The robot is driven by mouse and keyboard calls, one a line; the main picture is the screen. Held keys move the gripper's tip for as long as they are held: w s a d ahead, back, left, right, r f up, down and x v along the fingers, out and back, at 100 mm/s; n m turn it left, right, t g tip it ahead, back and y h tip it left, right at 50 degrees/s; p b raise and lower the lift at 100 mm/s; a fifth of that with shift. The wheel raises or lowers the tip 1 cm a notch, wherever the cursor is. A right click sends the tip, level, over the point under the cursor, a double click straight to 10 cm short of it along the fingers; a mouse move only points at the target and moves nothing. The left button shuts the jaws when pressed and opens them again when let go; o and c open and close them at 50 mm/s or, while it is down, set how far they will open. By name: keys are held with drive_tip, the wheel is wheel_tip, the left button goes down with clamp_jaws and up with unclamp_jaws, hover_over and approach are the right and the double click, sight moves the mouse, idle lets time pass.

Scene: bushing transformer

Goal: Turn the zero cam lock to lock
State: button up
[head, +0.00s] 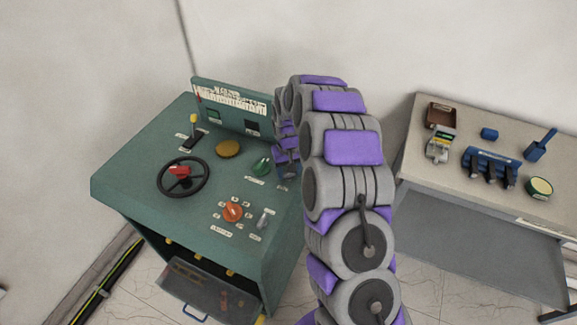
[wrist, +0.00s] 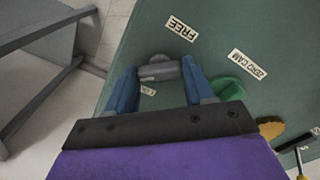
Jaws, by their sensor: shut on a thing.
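The zero cam lock (wrist: 160,70) is a small grey knob with a bar-shaped handle on the green console top, seen in the wrist view. My gripper (wrist: 160,68) has a blue finger at each end of the bar and is shut on it. The FREE label (wrist: 180,33) lies beyond the knob. The LOCK label (wrist: 148,91), partly hidden, lies on the near side between the fingers. The ZERO CAM label (wrist: 247,64) is to the right. In the head view my arm hides the lock and most of the gripper.
The green console (head: 135,165) carries a green knob (head: 261,166), a black handwheel (head: 183,178), a yellow-brown round button (head: 228,148), an orange rotary switch (head: 233,212) and a grey lever (head: 263,218). A side table (head: 410,150) with blue parts stands at right.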

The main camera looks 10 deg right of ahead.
drive_tip(key=n, duration=0.2)
drive_tip(key=n+p, duration=0.2)
drive_tip(key=n, duration=0.1)
drive_tip(key=shift+w+r+n, duration=0.25)
drive_tip(key=shift+n, duration=0.05)
drive_tip(key=shift+n+p, duration=0.55)
drive_tip(key=shift+n, duration=1.55)
drive_tip(key=shift+f, duration=0.1)
drive_tip(key=o, duration=1.1)
drive_tip(key=shift+s+f, duration=0.1)
drive_tip(key=shift+s, duration=0.05)
drive_tip(key=shift+c, duration=0.2)
wheel_tip(320, 180, up, 17)
drive_tip(key=p, duration=0.1)
drive_tip(key=shift+a, duration=0.1)
